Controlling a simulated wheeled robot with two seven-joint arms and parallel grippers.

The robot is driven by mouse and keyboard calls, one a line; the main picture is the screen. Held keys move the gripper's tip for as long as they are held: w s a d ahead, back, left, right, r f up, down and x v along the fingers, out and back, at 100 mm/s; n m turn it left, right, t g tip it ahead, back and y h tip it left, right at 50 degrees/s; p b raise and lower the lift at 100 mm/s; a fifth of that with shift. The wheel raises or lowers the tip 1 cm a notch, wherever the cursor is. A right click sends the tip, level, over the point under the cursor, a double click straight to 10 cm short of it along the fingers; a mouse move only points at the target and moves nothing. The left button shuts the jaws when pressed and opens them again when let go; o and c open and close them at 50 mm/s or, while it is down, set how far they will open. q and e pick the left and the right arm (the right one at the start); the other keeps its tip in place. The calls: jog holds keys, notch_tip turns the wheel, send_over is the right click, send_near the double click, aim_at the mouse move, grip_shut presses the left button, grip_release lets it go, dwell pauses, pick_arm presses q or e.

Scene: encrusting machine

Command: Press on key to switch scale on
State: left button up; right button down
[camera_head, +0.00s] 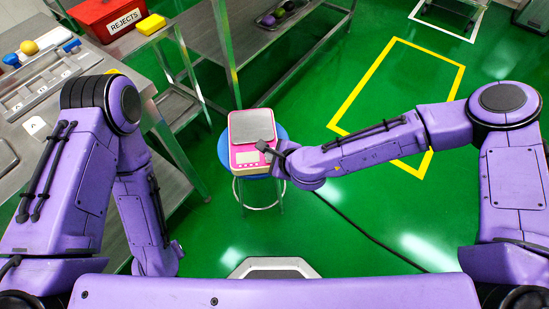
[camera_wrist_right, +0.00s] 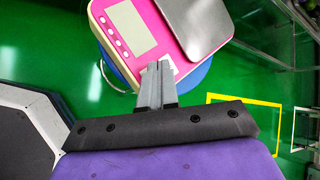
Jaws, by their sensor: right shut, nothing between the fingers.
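A pink scale (camera_head: 240,165) with a grey weighing pan (camera_head: 252,126) stands on a blue round stool (camera_head: 223,150). In the right wrist view the scale (camera_wrist_right: 187,68) shows its pale display (camera_wrist_right: 133,27) and a column of small round keys (camera_wrist_right: 113,33) left of it. My right gripper (camera_head: 265,147) is shut and empty at the scale's right side in the head view. In the right wrist view its closed fingertips (camera_wrist_right: 157,68) overlap the panel's near edge, below the display and beside a white label. I cannot tell whether they touch. My left gripper is not in view; only its arm shows.
A steel bench (camera_head: 20,130) with equipment stands at the left, with a red rejects bin (camera_head: 105,18) and a yellow block (camera_head: 150,24) behind. A steel table (camera_head: 270,45) stands behind the stool. A black cable (camera_head: 360,230) crosses the green floor at right.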

jog(key=shift+f, duration=0.4)
jog(key=shift+f+b, duration=0.15)
jog(key=shift+b, duration=0.15)
jog(key=shift+r+p, duration=0.55)
jog(key=shift+r, duration=0.05)
notch_tip(320, 180, up, 6)
jog(key=p, duration=0.5)
